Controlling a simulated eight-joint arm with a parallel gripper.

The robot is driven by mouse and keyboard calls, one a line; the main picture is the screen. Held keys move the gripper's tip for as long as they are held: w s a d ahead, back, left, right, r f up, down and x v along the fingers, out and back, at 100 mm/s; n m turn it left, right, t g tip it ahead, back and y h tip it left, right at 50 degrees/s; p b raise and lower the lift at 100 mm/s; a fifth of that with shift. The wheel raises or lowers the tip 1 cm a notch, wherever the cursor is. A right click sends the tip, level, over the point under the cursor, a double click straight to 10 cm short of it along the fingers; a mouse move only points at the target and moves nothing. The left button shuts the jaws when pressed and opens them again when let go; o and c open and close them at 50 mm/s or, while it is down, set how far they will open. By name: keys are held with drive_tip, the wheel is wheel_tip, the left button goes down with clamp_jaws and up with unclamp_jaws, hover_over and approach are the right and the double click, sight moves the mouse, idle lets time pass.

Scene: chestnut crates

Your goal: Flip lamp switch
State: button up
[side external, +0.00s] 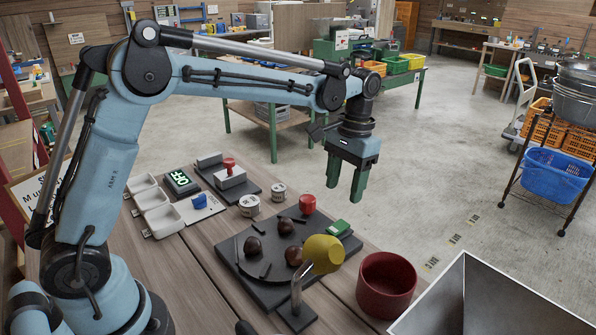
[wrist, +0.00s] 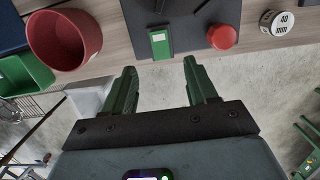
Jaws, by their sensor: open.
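A yellow lamp head (side external: 322,253) sits on a bent metal stem above a dark base (side external: 297,313) at the front of the bench. A small dark panel with a lit green "OFF" sign (side external: 181,181) lies at the back left. I cannot tell which part is the lamp's switch. A green block (side external: 338,227) with a pale mark lies at the dark board's right edge; it also shows in the wrist view (wrist: 160,43). My gripper (side external: 345,194) is open and empty, pointing down above and beyond the bench's right edge. Its fingers (wrist: 160,75) show apart in the wrist view.
The dark board (side external: 272,290) carries several brown round pieces. A red cylinder (side external: 307,204), white marked cylinders (side external: 249,205), a white tray (side external: 163,221) and a red bowl (side external: 386,285) stand around it. A metal bin (side external: 480,300) is at front right.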

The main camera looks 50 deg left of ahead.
sight(338, 227)
drive_tip(key=shift+w+r, duration=0.2)
drive_tip(key=shift+r, duration=1.3)
drive_tip(key=shift+t, duration=0.7)
drive_tip(key=f, duration=0.4)
drive_tip(key=s+f, duration=0.1)
drive_tip(key=f, duration=0.7)
drive_tip(key=shift+s, duration=0.15)
drive_tip(key=shift+c, duration=0.3)
